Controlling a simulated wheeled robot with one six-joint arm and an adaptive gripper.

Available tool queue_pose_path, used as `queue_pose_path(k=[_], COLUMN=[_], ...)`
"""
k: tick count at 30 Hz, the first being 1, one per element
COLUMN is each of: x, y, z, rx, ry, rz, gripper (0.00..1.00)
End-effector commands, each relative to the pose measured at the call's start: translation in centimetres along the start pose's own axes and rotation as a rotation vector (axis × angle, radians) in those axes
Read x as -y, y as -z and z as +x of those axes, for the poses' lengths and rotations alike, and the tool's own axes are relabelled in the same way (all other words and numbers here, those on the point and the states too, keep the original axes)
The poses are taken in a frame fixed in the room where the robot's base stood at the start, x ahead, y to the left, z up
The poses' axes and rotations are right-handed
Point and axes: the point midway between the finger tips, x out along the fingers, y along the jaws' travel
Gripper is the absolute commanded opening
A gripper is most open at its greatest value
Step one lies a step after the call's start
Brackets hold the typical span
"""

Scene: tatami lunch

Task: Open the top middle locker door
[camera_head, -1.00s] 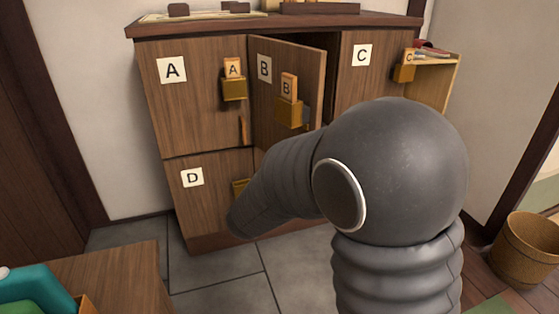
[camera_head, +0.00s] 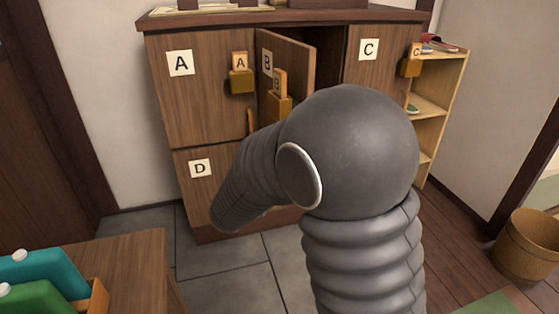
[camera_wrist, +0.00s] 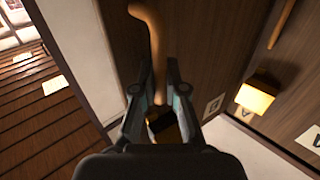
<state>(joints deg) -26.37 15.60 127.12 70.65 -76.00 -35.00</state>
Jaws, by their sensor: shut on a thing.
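The top middle locker door (camera_head: 293,60), marked B, stands partly open and swung outward, with a dark gap at its right. Its brass lock box with a B tag (camera_head: 280,84) shows on the door's face. In the wrist view, my gripper (camera_wrist: 158,100) is shut on the door's curved wooden handle (camera_wrist: 148,35), which runs up between the fingers. The door face (camera_wrist: 200,40) is behind the handle. In the head view my arm hides the gripper, the handle and the lower part of the door.
Doors A (camera_head: 200,110) and C (camera_head: 370,75) flank it and look closed; door D (camera_head: 197,190) is below A. A wooden shelf (camera_head: 428,106) stands right of the cabinet, and a basket (camera_head: 527,245) on the floor. A low table (camera_head: 135,265) is at front left. Bare floor tiles lie between.

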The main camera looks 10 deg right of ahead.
Motion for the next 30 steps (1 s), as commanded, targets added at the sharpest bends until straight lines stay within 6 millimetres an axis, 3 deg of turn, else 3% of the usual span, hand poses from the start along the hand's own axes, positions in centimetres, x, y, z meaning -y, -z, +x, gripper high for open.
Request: queue_pose_path(k=[2,3,6,17,23,30], x=[-0.4,-0.4,-0.3,0.1,0.2,0.0], y=[-0.2,-0.2,-0.2,-0.1,-0.1,-0.1], z=[-0.1,-0.1,-0.1,-0.6,-3.4,-8.1], rx=[0.003,0.004,0.003,0.003,0.002,0.003], ry=[-0.009,-0.009,-0.007,0.003,0.008,0.005], rz=[-0.005,-0.005,-0.004,-0.001,-0.002,-0.002], gripper=[0.0,0.18,0.37,0.37,0.37,0.37])
